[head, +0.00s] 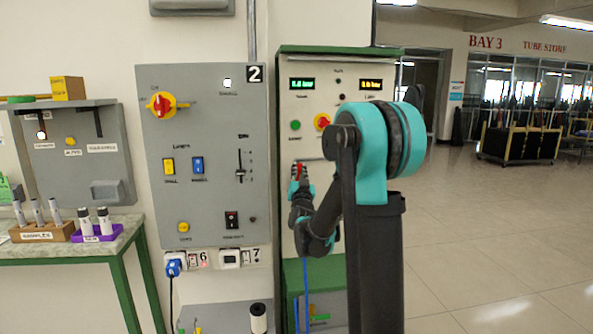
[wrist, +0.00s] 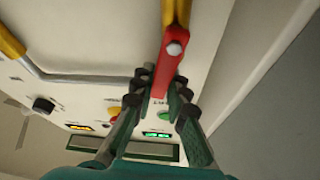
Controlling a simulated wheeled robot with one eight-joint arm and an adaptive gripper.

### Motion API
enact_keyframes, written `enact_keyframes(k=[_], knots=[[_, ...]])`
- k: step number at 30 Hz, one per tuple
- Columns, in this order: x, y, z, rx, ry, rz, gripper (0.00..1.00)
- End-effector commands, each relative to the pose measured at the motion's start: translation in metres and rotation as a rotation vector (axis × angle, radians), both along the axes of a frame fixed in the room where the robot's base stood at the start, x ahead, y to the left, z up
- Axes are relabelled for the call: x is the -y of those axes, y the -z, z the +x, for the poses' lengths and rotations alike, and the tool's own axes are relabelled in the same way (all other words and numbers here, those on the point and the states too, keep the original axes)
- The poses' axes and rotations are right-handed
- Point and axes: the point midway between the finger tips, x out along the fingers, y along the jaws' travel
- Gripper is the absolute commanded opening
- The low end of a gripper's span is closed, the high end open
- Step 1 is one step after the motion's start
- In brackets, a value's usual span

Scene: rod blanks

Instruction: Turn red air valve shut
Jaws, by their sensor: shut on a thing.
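The red air valve handle (head: 299,171) is on the front of the green-framed cabinet (head: 345,135), below its buttons. My gripper (wrist: 160,86) is shut on the lower end of the handle, a finger on each side. In the head view my gripper (head: 300,183) is at the handle, and my arm hides part of the cabinet front.
A grey panel (head: 205,215) with switches and a red-yellow knob (head: 161,104) is left of the cabinet. A grey pipe (wrist: 75,78) runs across the cabinet front in the wrist view. A bench (head: 62,250) with racks is far left. Open floor (head: 480,230) lies right.

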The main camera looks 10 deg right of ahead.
Motion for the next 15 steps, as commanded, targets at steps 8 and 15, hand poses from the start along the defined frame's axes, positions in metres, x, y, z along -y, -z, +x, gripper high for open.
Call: enact_keyframes(k=[8, 15], knots=[[0.012, 0.005, 0.0, -0.001, -0.001, 0.258, 0.0], [0.022, 0.012, 0.0, -0.002, -0.001, 0.487, 0.0]])
